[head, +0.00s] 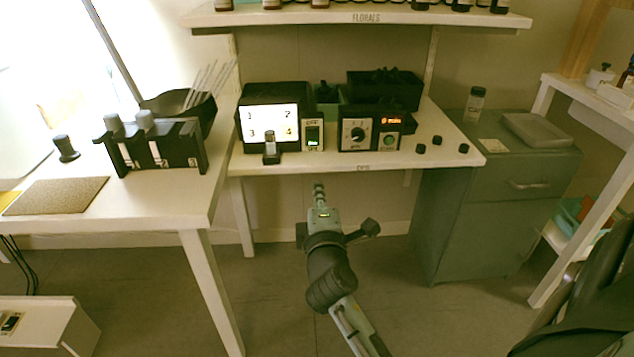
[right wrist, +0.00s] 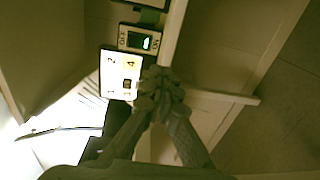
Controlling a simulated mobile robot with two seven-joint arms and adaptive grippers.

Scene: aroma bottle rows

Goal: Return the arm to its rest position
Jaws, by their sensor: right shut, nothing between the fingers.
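My right gripper (head: 319,190) hangs in front of the middle table, below its front edge, with its arm reaching up from the bottom of the head view. Its fingers are together and empty. In the right wrist view the closed fingertips (right wrist: 162,82) overlap the edge of the numbered panel in the picture. The lit panel (head: 269,123) shows 1, 2, 3 and 4, with the 4 yellowish. A switch (head: 313,134) with a green light stands beside it. My left gripper does not show.
The middle table (head: 300,165) carries a small bottle (head: 271,147), a dial box (head: 371,133) and several black caps. A rack (head: 155,147) stands on the left table (head: 190,205). A shelf (head: 365,17) hangs above; a green cabinet (head: 480,220) stands right. Open floor lies below the gripper.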

